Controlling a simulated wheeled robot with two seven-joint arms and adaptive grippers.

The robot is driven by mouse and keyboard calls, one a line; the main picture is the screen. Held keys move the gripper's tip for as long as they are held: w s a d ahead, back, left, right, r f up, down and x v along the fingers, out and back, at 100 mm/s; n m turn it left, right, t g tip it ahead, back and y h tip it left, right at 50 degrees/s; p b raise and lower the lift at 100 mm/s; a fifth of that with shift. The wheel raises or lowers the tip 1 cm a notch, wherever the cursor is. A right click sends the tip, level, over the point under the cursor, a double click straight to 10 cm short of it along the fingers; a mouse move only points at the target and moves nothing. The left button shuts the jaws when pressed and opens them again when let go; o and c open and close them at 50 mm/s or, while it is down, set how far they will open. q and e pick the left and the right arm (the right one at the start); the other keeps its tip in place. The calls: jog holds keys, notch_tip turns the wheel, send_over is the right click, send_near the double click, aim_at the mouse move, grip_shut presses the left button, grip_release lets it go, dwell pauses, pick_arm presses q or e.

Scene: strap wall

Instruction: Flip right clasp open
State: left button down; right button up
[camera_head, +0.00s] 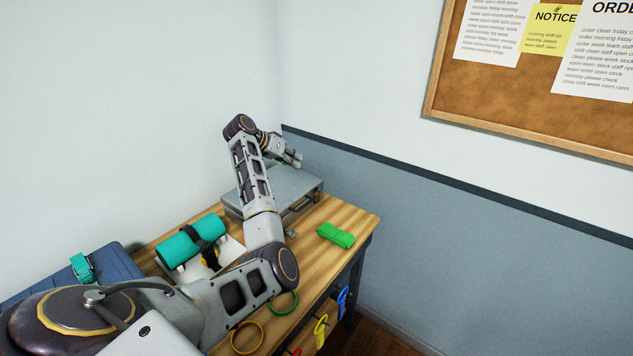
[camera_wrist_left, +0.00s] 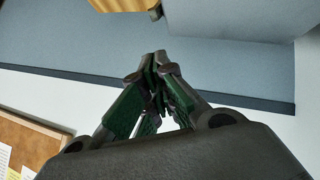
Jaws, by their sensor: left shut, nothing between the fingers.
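A grey case (camera_head: 291,184) lies closed on the far end of the wooden table, partly hidden behind my left arm. A handle (camera_head: 301,206) shows on its front side. The clasps are too small to tell apart in the head view. My left gripper (camera_head: 297,159) is shut and empty, above the back right part of the case. In the left wrist view the fingers (camera_wrist_left: 160,60) are together, with the case (camera_wrist_left: 235,17) beyond them at the top right. A small dark fitting (camera_wrist_left: 155,13) shows at the case's edge; I cannot tell whether it is the right clasp. My right gripper is out of view.
The wooden table (camera_head: 357,221) holds a green folded strap (camera_head: 336,235), a teal roll (camera_head: 193,242) with a dark strap and a blue case (camera_head: 48,279). Coloured loops hang at its front. Walls stand close behind and left; a notice board (camera_head: 540,95) is on the wall.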

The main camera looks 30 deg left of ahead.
pick_arm(q)
jog(key=shift+r, duration=0.1)
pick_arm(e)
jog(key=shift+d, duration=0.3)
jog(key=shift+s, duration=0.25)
pick_arm(q)
jog(key=p, duration=0.1)
send_over(319, 195)
jog(key=a, duration=0.2)
jog(key=f, duration=0.6)
jog(key=shift+s+d+f, duration=0.1)
jog(key=shift+s+f, duration=0.2)
jog(key=shift+s, duration=0.1)
jog(key=f, duration=0.1)
jog(key=d+f, duration=0.1)
jog(key=f, duration=0.1)
jog(key=shift+s+d+f+p, duration=0.1)
jog(key=shift+d+f+p, duration=0.1)
jog(key=shift+p, duration=0.1)
jog(key=shift+f, duration=0.2)
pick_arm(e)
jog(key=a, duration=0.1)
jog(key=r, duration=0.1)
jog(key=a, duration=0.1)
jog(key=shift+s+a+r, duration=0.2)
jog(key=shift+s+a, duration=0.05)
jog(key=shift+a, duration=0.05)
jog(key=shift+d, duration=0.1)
